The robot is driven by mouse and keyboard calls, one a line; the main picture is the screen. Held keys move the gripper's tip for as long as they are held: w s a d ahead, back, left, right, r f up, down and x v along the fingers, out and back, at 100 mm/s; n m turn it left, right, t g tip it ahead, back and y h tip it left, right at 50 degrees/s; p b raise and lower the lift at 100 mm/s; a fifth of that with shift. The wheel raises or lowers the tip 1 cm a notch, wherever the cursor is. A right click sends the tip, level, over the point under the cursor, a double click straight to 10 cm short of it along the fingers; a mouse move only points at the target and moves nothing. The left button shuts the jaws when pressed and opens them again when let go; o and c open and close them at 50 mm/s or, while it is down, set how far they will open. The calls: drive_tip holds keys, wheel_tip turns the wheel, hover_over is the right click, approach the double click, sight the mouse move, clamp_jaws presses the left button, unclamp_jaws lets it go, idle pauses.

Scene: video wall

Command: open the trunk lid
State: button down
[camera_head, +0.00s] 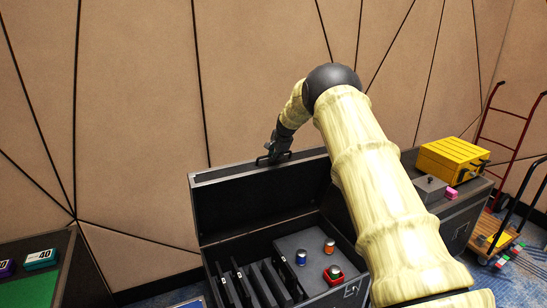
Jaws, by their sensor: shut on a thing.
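The trunk (210,262) is a black case in the lower middle of the view. Its lid (235,208) stands raised at the back, about upright, with the inside facing me. My gripper (266,159) is at the lid's top edge, shut on the lid near its middle. The fingertips are small and dark against the lid, so the exact contact is hard to see. My arm covers the right end of the lid and part of the trunk's right side.
Inside the trunk are dark slots (262,285) and a grey panel with a blue can (301,257), an orange can (329,246) and a red item (333,274). Right stands a yellow box (452,158) on a black case, beyond it a red hand truck (503,140). A green-topped table (32,290) is left.

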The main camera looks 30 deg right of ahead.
drive_tip(key=shift+f, duration=0.1)
drive_tip(key=c, duration=1.5)
unclamp_jaws()
drive_tip(key=shift+v, duration=5.95)
drive_tip(key=shift+d, duration=0.1)
drive_tip(key=shift+c, duration=0.3)
